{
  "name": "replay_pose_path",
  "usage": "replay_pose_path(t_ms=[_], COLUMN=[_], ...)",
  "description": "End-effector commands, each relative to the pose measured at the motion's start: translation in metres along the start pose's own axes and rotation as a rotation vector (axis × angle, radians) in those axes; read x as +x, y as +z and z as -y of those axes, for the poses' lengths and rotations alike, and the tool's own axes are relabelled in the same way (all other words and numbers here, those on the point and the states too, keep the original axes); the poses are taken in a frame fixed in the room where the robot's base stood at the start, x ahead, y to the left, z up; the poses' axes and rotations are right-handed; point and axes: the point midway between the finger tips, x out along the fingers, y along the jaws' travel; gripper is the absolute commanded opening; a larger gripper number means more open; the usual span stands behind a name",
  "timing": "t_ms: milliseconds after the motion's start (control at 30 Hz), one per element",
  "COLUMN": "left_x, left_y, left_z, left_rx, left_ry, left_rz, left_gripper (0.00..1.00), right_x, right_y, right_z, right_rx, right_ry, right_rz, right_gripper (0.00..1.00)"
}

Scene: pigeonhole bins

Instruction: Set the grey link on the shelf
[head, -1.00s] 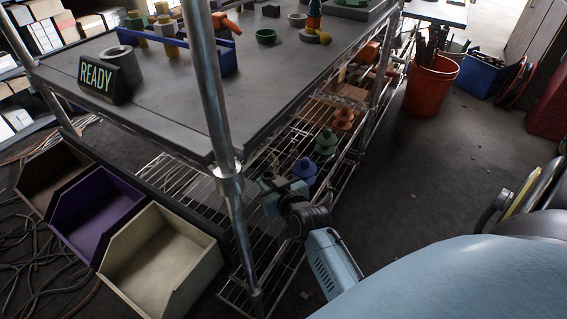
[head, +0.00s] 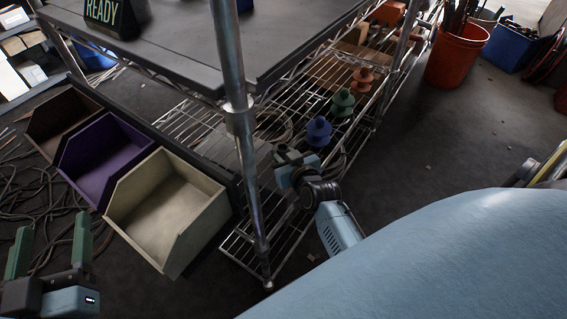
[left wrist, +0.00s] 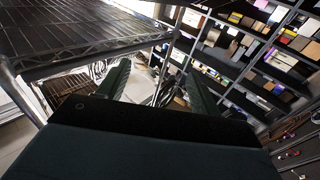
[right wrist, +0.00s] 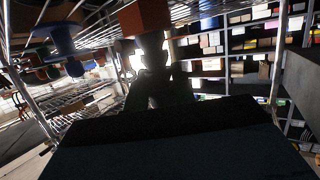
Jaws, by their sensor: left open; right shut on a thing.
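My right gripper (head: 288,158) is low, just behind the front metal post at the lower wire shelf (head: 245,240), near the blue spool (head: 318,131). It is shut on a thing. In the right wrist view a dark, backlit shape (right wrist: 152,55) stands between its fingers. I cannot make out its colour or outline well enough to be sure it is the grey link. The head view hides most of it behind the fingers. My left gripper (head: 48,248) is open and empty at the lower left, fingers pointing up, apart from the bins. It also shows in the left wrist view (left wrist: 148,85).
A green spool (head: 343,102) and an orange spool (head: 362,78) stand behind the blue one on the rack. Cream (head: 190,253), purple (head: 88,170) and brown (head: 40,130) bins sit at left. The dark tabletop (head: 180,50) overhangs the lower shelf. A post (head: 230,60) stands close to my right gripper.

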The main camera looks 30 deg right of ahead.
Motion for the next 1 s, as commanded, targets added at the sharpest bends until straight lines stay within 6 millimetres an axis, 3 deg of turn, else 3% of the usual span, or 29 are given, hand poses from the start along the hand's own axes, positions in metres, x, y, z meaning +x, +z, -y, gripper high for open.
replay_pose_path(t_ms=[433,933,967,1000], left_x=[-0.011,-0.014,-0.014,-0.014], left_y=[-0.059,-0.066,-0.066,-0.066], left_z=[-0.010,-0.011,-0.011,-0.011], left_rx=[-0.017,-0.018,-0.018,-0.018], left_ry=[0.026,0.028,0.028,0.028], left_rz=[-0.413,-0.462,-0.466,-0.465], left_gripper=[0.65,0.65,0.65,0.65], right_x=[0.009,0.011,0.011,0.011], right_y=[0.030,0.035,0.036,0.035], right_z=[0.000,0.000,0.000,0.000], right_rx=[0.000,-0.001,0.000,0.000], right_ry=[0.000,0.000,0.000,0.000], right_rz=[-0.001,-0.001,0.000,0.000], right_gripper=[0.00,0.00,0.27,0.32])
